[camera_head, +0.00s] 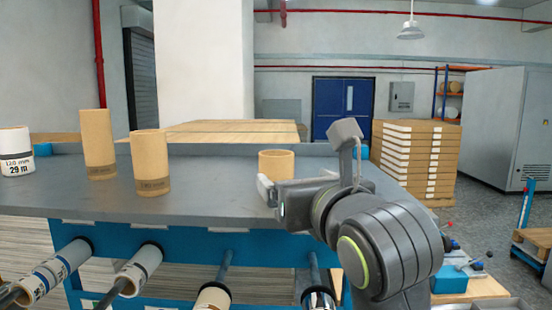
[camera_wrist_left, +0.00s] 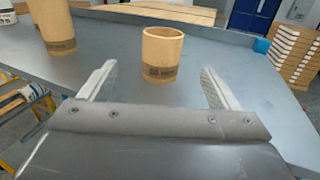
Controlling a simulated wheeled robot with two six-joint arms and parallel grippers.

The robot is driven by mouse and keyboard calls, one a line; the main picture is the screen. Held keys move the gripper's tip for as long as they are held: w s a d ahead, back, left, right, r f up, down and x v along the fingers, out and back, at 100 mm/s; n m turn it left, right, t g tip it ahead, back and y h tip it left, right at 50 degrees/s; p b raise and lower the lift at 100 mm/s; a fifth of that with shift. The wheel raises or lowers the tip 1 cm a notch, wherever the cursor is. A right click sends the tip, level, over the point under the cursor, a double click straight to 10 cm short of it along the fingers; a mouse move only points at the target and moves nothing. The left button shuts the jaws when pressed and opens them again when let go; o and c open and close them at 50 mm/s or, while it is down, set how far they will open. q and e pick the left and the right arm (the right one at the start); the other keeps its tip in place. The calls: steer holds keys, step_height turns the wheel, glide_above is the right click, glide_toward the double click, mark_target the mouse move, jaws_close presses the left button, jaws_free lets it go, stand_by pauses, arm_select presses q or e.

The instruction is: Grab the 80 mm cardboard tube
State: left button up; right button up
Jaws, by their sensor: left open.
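Three upright tan cardboard tubes of different heights stand on the grey worktop: a tall one (camera_head: 98,143), a medium one (camera_head: 150,160) and a short one (camera_head: 276,164). Their dark bands are too small to read, so I cannot tell the 80 mm size from print. My left gripper (camera_head: 272,192) is open and empty, low over the worktop at the near side of the short tube. In the left wrist view the short tube (camera_wrist_left: 161,55) stands ahead, roughly centred between the spread fingers (camera_wrist_left: 158,80) and beyond them. My right gripper is not in view.
A white roll marked 120 mm, 29 m (camera_head: 16,152) stands at the worktop's left end. The medium tube also shows at upper left in the wrist view (camera_wrist_left: 52,25). Rolls on bars (camera_head: 138,268) sit below the worktop's front edge. Stacked cartons (camera_head: 418,160) stand behind right.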

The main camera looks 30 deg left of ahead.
mark_target(280, 167)
arm_select(q)
steer(key=shift+r+p+x, duration=0.25)
steer(key=shift+p+x, duration=0.85)
steer(key=shift+p, duration=0.1)
steer(key=p+x, duration=0.3)
steer(key=x, duration=0.2)
steer(key=shift+w+a+f, duration=0.1)
steer(key=shift+a, duration=0.1)
steer(key=shift+w+a+f+p, duration=0.1)
steer(key=shift+w+a+p, duration=0.2)
steer(key=shift+w+a, duration=0.1)
steer(key=p+x, duration=0.3)
steer(key=x, duration=0.1)
steer(key=shift+w+d+p, duration=0.1)
steer(key=shift+w+p, duration=0.05)
steer(key=shift+p, duration=0.2)
steer(key=shift+w+a, duration=0.25)
steer(key=shift+a, duration=0.2)
steer(key=shift+f, duration=0.15)
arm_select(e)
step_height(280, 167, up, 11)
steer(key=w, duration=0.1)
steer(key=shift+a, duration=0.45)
arm_select(q)
steer(key=shift+d, duration=0.1)
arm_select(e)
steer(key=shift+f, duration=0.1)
